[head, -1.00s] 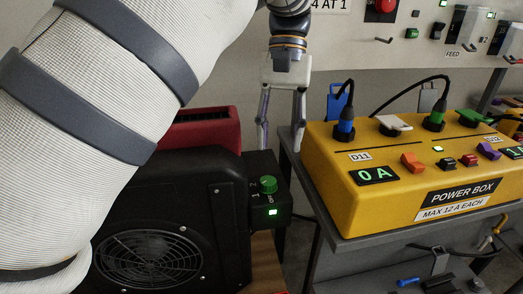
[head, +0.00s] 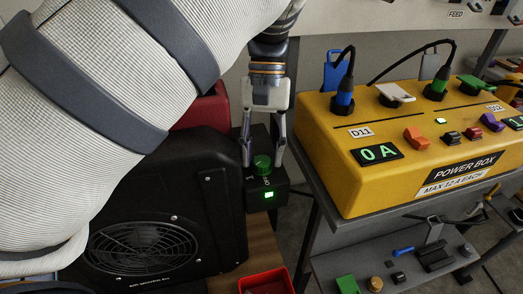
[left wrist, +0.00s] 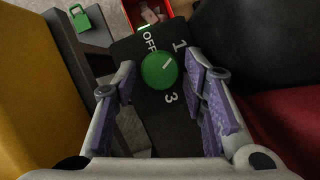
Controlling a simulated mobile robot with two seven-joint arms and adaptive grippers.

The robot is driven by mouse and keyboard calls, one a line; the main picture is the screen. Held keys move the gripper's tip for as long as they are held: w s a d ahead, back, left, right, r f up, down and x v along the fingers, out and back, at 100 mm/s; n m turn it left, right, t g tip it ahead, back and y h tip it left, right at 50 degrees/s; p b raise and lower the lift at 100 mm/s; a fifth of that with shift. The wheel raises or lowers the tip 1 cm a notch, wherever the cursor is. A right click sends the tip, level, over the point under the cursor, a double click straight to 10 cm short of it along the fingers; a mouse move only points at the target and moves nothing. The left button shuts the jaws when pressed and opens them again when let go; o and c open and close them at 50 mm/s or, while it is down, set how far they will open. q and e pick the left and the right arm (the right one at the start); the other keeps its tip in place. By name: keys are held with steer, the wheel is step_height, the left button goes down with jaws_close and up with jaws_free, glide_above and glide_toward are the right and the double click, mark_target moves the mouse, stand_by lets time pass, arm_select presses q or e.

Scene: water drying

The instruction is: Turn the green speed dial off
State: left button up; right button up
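The green speed dial (head: 262,165) sits on top of a black control box (head: 268,200) at the blower's right side. In the left wrist view the dial (left wrist: 159,70) has a white line pointing up and right, roughly toward the mark 1. OFF and 3 also show around it; a 2 does not show there. A green light (head: 269,194) glows on the box front. My left gripper (head: 263,152) points down over the dial, open, one finger on each side. In the left wrist view gaps show between dial and fingers. My right gripper is out of view.
The black blower (head: 150,235) with a grille stands left of the dial. A yellow power box (head: 350,185) with plugs and switches stands on a grey table to the right. A red bin (head: 266,280) is below the dial box. My arm covers the upper left.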

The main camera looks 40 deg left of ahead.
arm_select(q)
steer(key=shift+s+f, duration=0.1)
steer(key=shift+f, duration=0.15)
steer(key=c, duration=0.9)
steer(key=shift+o, duration=0.2)
steer(key=shift+r+n+h+p, duration=0.4)
steer(key=shift+n+p, duration=0.25)
steer(key=shift+n, duration=0.45)
steer(key=shift+a+f+n+t, duration=0.1)
steer(key=shift+f+n+t, duration=0.2)
steer(key=shift+n, duration=0.1)
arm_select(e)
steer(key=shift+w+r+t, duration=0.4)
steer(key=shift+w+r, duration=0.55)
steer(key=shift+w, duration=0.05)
arm_select(q)
steer(key=o, duration=0.9)
steer(key=shift+c, duration=0.2)
steer(key=v, duration=1.2)
steer(key=shift+a+f, duration=0.1)
